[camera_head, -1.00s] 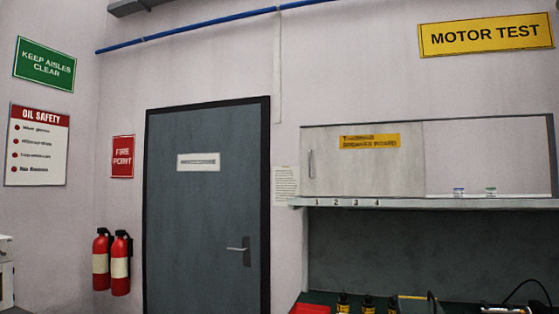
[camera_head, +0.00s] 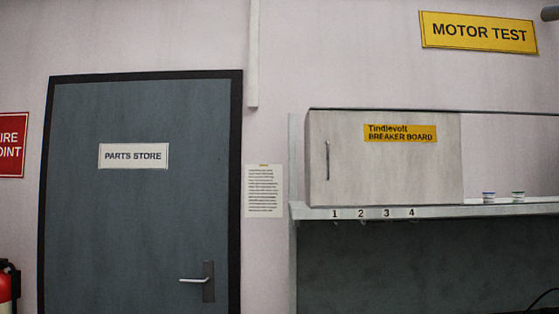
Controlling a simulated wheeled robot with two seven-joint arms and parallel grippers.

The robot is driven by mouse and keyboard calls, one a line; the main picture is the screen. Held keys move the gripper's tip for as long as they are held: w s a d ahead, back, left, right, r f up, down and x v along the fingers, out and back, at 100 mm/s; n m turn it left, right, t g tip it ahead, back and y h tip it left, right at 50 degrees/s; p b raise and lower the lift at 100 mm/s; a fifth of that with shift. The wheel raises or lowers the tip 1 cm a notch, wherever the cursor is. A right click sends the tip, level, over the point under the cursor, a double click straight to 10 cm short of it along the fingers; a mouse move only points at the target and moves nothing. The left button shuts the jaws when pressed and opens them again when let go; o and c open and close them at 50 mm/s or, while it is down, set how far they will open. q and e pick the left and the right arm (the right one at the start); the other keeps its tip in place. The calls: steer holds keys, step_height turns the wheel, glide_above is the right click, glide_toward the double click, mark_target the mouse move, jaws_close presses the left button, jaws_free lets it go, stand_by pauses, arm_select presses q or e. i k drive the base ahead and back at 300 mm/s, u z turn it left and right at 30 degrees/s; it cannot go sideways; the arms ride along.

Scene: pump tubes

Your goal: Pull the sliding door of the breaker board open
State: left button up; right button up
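The breaker board's sliding door (camera_head: 385,175) is a pale grey panel with a yellow "Tindlevolt BREAKER BOARD" label (camera_head: 400,133). It covers the left part of a wall cabinet above a shelf. A slim vertical handle (camera_head: 327,160) sits near the door's left edge. What is behind the door is hidden. Neither of my grippers is in view.
The shelf edge (camera_head: 450,211) below the cabinet carries the numbers 1 to 4, with small hooks under them. A grey "PARTS STORE" door (camera_head: 140,230) stands to the left, with a paper notice (camera_head: 263,191) between. A fire extinguisher (camera_head: 8,285) is at the far left edge.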

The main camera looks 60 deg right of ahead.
mark_target(358, 158)
steer(key=z, duration=0.6)
steer(key=i, duration=1.35)
steer(key=z, duration=1.5)
steer(key=i, duration=0.5)
steer(key=z, duration=0.4)
